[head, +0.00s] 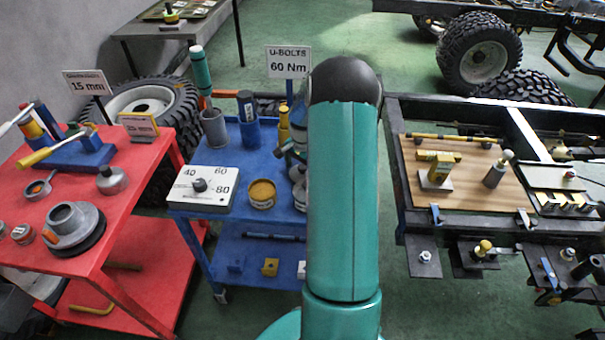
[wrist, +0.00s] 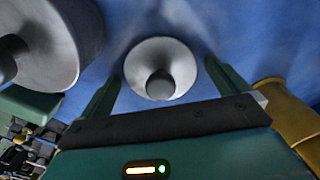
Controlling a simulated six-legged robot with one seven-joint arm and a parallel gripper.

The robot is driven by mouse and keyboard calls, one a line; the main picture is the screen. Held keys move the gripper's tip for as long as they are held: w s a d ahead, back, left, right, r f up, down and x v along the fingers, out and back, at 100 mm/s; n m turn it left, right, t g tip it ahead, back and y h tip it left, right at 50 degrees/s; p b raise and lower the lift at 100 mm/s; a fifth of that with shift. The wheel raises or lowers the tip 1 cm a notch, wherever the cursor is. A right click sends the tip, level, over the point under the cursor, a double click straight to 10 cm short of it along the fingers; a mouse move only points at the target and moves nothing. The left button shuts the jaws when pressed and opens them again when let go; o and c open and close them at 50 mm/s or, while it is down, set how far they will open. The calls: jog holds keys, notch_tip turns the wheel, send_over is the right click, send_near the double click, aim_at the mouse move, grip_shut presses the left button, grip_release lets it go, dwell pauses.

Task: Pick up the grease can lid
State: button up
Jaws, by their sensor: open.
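In the wrist view a round, pale grey lid-like disc with a darker grey knob (wrist: 161,52) lies on a blue surface. I take it for the grease can lid. My gripper (wrist: 164,70) is open, with one finger on each side of the disc and gaps to both. I cannot tell the height of the fingertips above the surface. In the head view my arm covers most of the gripper and I cannot make out this lid. An open can with brown grease (head: 262,191) stands on the blue cart (head: 218,156).
A larger grey round part (wrist: 62,45) is close left of the gripper in the wrist view, and a yellow-brown object (wrist: 287,108) is at right. A white dial box (head: 204,188) is on the cart. A red table (head: 135,178) stands left, a chassis frame (head: 395,150) right.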

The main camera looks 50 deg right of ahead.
jog(key=c, duration=1)
jog(key=shift+o, duration=0.2)
jog(key=shift+r, duration=0.15)
